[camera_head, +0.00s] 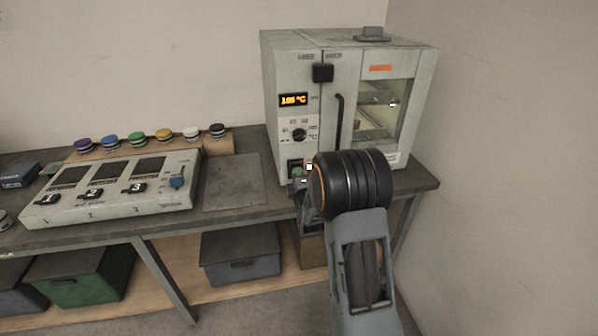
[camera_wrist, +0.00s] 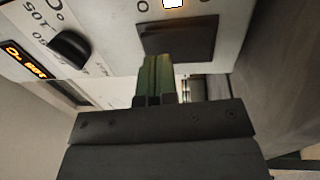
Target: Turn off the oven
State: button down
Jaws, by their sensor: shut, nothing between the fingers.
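The oven (camera_head: 291,70) is a pale box at the back right of the bench, with a glass-windowed door. Its orange display (camera_head: 293,100) is lit and reads about 105 °C; it also shows in the wrist view (camera_wrist: 25,60). Below it is a black dial (camera_head: 299,134), also in the wrist view (camera_wrist: 70,48). A dark switch plate (camera_wrist: 190,36) sits low on the panel beside a lit white indicator (camera_wrist: 172,3). My gripper (camera_wrist: 156,60) is shut and empty, its green fingertips at the plate's edge. The fingertips cover part of the switch; I cannot tell if they touch it.
A control box (camera_head: 110,190) with several small switches stands left on the bench. Behind it are several coloured knobs on a wooden rack (camera_head: 160,143). A flat grey plate (camera_head: 235,182) lies between box and oven. A wall closes the right side.

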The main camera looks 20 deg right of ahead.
jog(key=shift+w+d, duration=0.1)
jog(key=shift+w, duration=0.4)
jog(key=shift+w+b, duration=0.1)
jog(key=shift+b, duration=0.2)
jog(key=shift+w+b, duration=0.15)
jog(key=shift+b, duration=0.3)
jog(key=shift+r, duration=0.15)
jog(key=r+b+v, duration=0.1)
jog(key=r+v, duration=0.2)
jog(key=v, duration=1)
jog(key=shift+s, duration=0.5)
jog(key=shift+r, duration=0.1)
